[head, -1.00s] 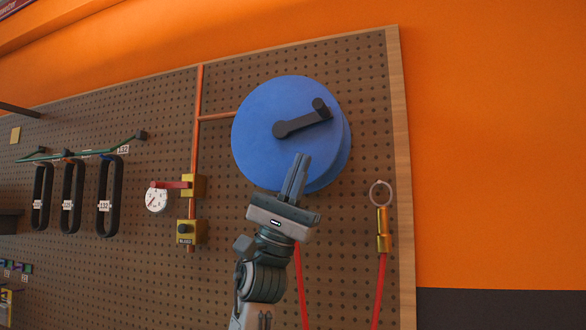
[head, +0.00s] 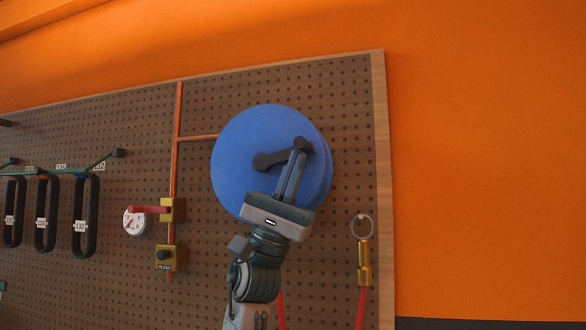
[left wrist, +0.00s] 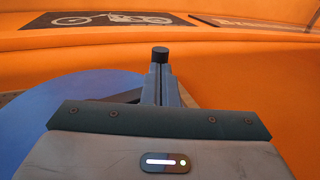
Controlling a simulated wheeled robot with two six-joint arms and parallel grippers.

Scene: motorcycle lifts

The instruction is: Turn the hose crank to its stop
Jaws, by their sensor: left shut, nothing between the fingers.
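The blue hose reel (head: 238,160) is mounted on the pegboard wall. Its dark crank (head: 272,158) slants from the hub up to the right and ends in a knob. My left gripper (head: 297,158) comes from below, fingers together with nothing between them, its tips at the knob end of the crank and overlapping it in the head view. In the left wrist view the black knob (left wrist: 160,54) shows just beyond the tips of the fingers (left wrist: 160,72); I cannot tell whether they touch. The reel (left wrist: 75,100) also shows there at left. My right gripper is not in view.
Left of the reel are a copper pipe (head: 178,130), a white gauge (head: 137,222) and a brass valve block (head: 166,257). A brass fitting with a ring (head: 364,258) hangs on a red hose at right.

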